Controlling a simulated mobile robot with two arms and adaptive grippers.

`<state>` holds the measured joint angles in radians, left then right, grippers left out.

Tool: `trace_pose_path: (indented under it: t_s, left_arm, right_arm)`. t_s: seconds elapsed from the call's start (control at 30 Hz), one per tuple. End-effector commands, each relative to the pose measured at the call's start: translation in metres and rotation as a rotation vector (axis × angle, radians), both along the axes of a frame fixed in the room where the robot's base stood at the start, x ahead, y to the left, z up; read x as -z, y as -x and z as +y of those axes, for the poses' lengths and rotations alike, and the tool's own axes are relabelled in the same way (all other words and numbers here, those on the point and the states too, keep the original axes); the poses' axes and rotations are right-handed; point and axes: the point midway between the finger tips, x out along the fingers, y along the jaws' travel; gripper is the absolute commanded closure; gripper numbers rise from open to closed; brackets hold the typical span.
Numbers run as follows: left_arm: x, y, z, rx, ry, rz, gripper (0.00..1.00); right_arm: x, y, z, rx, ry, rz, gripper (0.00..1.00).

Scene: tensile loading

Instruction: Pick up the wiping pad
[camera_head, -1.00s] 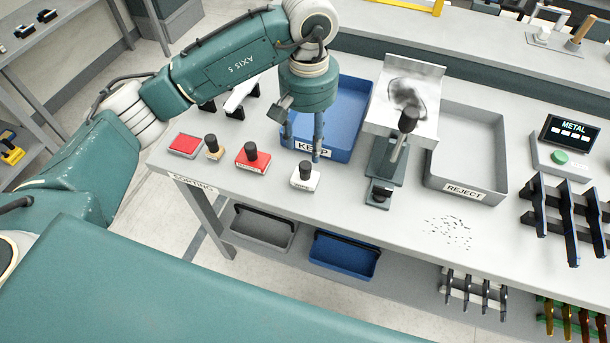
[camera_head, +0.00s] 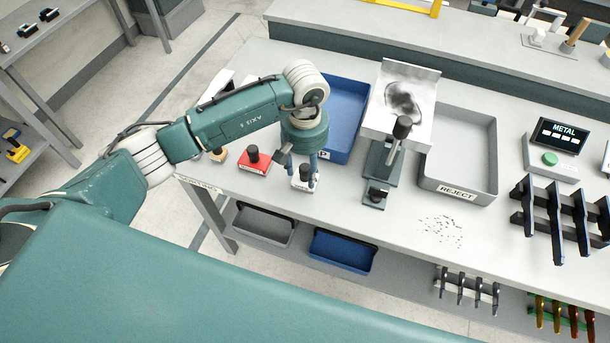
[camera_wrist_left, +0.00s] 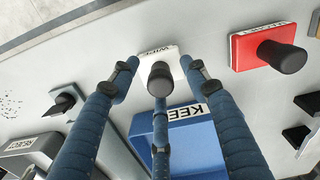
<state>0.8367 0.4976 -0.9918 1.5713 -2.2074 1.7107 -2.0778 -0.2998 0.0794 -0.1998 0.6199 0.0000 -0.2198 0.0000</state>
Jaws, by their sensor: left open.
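The wiping pad (camera_head: 303,187) is a small white block with a black knob, lying near the front edge of the bench. In the left wrist view it is at the upper middle (camera_wrist_left: 172,55), with its label partly legible as "WIPE" and its black knob toward the camera. My left gripper (camera_head: 303,172) is right above it, open, with its blue fingers spread around the knob. In the left wrist view the fingertips (camera_wrist_left: 159,64) stand either side of the pad, and a third finger is below the knob. Contact cannot be told.
A red block with a black knob (camera_head: 255,161) is just left of the pad. The blue KEEP tray (camera_head: 345,110) is behind, a clamp-like stand (camera_head: 383,170) to the right, then the grey REJECT tray (camera_head: 457,192). Dark specks (camera_head: 440,229) lie on the clear front bench.

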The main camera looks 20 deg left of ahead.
Motion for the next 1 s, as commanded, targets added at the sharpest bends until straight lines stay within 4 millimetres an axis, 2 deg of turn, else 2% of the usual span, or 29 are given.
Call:
trace_pose_path:
  t_s: [0.07, 0.3, 0.77, 0.87, 1.0]
  left_arm:
    - [0.0, 0.0, 0.0, 0.0, 0.0, 0.0, 0.54]
    - [0.0, 0.0, 0.0, -0.001, 0.0, 0.0, 1.0]
    - [-0.004, -0.001, 0.0, -0.001, 0.001, -0.002, 1.0]
    - [-0.011, -0.002, 0.0, -0.002, 0.002, -0.005, 1.0]
    - [-0.03, -0.002, 0.0, 0.001, 0.001, -0.006, 1.0]
  right_arm:
    - [0.0, 0.0, 0.0, 0.0, 0.0, 0.0, 0.6]
    - [0.0, 0.0, 0.0, 0.0, 0.0, 0.0, 0.6]
    - [0.002, 0.0, 0.0, 0.0, 0.0, 0.0, 0.6]
    - [0.005, 0.0, 0.0, 0.0, 0.0, 0.0, 0.6]
    - [0.013, 0.0, 0.0, 0.0, 0.0, 0.0, 0.6]
